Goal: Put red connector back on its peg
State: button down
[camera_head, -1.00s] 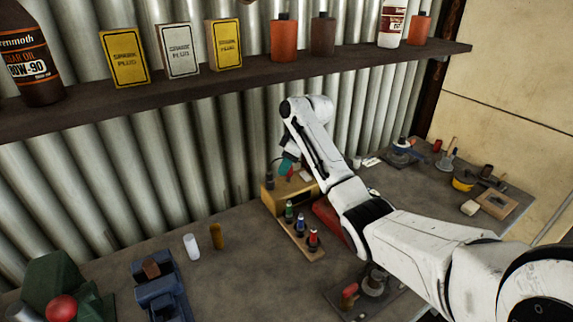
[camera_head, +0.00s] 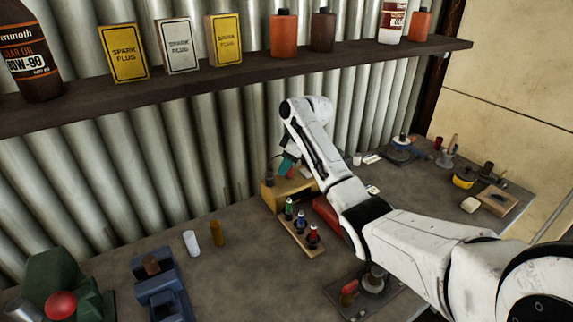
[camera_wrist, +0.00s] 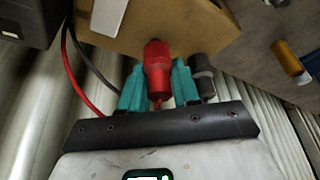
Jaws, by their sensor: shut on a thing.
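The red connector (camera_wrist: 157,68) is between the two teal fingers of my gripper (camera_wrist: 158,88) in the wrist view. My gripper is shut on it. The connector's far end is up against or just in front of the tan box (camera_wrist: 205,22); I cannot tell whether it touches. Its peg is not visible. A black connector (camera_wrist: 201,72) is at the box just right of the fingers. In the head view my gripper (camera_head: 287,167) is small above the yellow-tan box (camera_head: 270,196), and the red connector cannot be made out there.
A red cable (camera_wrist: 80,85) and a black cable (camera_wrist: 92,62) hang left of the fingers. A wooden strip (camera_head: 297,238) with several coloured-top items stands before the box. The corrugated wall (camera_head: 215,130) is close behind. The bench (camera_head: 245,265) is clear at front centre.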

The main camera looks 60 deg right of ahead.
jog(key=shift+f, duration=0.55)
dwell(0.4)
dwell(0.4)
jog(key=shift+c, duration=1.7)
grip_release()
jog(key=shift+r, duration=0.1)
jog(key=shift+r+p, duration=2.9)
jog(key=shift+r, duration=0.55)
